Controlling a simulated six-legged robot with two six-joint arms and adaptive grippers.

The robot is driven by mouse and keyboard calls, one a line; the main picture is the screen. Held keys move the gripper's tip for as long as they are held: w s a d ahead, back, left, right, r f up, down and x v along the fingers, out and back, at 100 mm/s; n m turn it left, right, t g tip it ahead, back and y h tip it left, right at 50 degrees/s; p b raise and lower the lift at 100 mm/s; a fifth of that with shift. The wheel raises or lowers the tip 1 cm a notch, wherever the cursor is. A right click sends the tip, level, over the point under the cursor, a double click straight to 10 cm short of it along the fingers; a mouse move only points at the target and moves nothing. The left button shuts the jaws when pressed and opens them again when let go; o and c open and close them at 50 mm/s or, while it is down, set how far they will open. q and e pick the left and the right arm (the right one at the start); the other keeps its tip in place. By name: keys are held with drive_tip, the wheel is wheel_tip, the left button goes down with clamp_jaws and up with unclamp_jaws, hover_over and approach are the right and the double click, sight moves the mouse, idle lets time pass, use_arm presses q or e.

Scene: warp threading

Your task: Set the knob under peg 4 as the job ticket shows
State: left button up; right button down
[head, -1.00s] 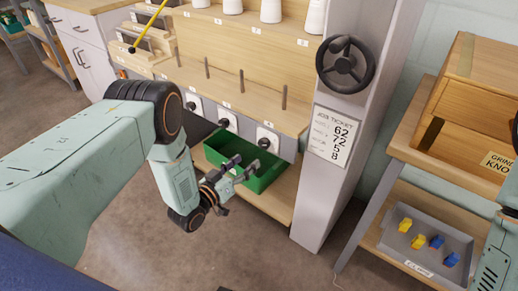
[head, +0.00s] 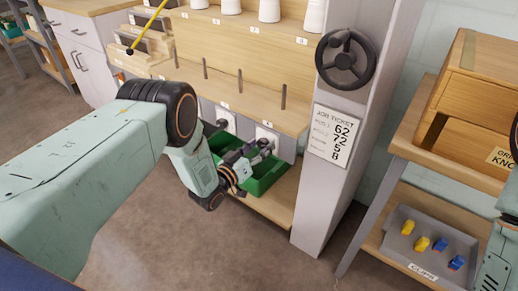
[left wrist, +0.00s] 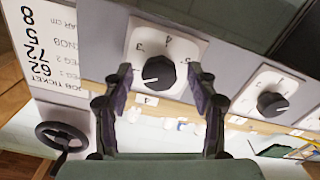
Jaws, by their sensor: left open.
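The knob (left wrist: 158,73) is a black dial on a white plate, upside down in the left wrist view. A tag on the shelf edge beside it seems to read 4 (left wrist: 146,100). Its white pointer mark faces lower left there. My left gripper (left wrist: 162,80) is open, its fingers on either side of the knob in that view; contact cannot be told. In the head view the gripper (head: 258,152) is at the rightmost visible dial plate (head: 268,133). The job ticket (head: 330,136) reads 62, 72, 5, 8, with 5 on its knob line. My right gripper is out of view.
A green bin (head: 264,183) sits just below the gripper. Another dial (left wrist: 271,103) is beside the knob. A grey post with a black handwheel (head: 345,60) stands to the right. Thin pegs (head: 240,82) rise from the shelf above.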

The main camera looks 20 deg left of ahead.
use_arm(q)
drive_tip(key=c, duration=1.1)
drive_tip(key=shift+c, duration=0.2)
